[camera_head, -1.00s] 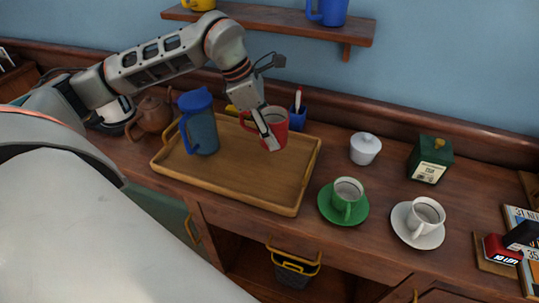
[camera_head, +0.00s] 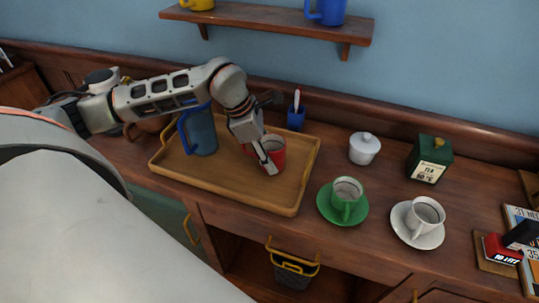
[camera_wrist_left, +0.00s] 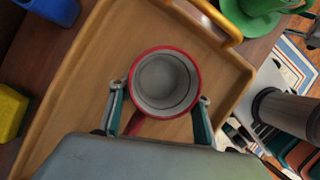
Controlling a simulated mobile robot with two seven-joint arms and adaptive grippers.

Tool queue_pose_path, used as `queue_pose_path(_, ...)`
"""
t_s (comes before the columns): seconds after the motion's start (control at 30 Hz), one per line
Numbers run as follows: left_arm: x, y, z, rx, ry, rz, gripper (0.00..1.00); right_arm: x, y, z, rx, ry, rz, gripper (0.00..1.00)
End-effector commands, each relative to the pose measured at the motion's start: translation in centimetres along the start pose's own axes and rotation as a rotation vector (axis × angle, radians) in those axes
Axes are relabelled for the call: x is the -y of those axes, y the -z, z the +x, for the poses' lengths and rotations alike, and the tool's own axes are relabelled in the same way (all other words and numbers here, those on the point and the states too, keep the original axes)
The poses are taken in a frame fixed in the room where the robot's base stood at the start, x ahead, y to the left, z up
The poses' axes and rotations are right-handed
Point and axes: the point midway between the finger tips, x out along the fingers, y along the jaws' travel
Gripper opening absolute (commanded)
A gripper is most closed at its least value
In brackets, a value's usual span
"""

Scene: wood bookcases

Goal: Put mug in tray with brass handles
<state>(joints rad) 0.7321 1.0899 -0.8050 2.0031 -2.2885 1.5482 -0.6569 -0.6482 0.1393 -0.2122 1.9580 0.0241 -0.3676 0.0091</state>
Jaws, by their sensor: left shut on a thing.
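The red mug (camera_head: 278,149) is over the right-hand half of the wooden tray (camera_head: 245,188). My left gripper (camera_head: 266,160) is shut on it. In the left wrist view the mug (camera_wrist_left: 165,84) is seen from above, its grey inside empty, between the two fingers of the gripper (camera_wrist_left: 160,97). The mug looks upright and low over the tray floor; I cannot tell whether it touches it. The tray also shows in the wrist view (camera_wrist_left: 105,60) with one brass handle (camera_wrist_left: 222,22). My right gripper is not in view.
A blue pitcher (camera_head: 203,133) stands at the tray's left part. A green cup (camera_head: 347,188) on a saucer, a white cup (camera_head: 425,212) and a sugar bowl (camera_head: 364,148) stand to the right. A blue holder (camera_head: 296,120) is behind the tray. The tray's front middle is clear.

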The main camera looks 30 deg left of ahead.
Motion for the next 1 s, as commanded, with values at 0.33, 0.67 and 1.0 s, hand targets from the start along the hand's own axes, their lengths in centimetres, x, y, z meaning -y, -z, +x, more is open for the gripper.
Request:
queue_pose_path(0.33,0.0,0.1,0.2,0.0,0.0,0.0,0.64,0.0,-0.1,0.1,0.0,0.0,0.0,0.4)
queue_pose_path(0.67,-0.1,0.0,-1.0,0.0,-0.002,0.0,0.64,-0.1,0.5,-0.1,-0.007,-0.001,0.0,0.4)
queue_pose_path(1.0,-0.1,0.0,-7.7,0.001,-0.004,0.0,0.64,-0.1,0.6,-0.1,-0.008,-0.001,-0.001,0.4)
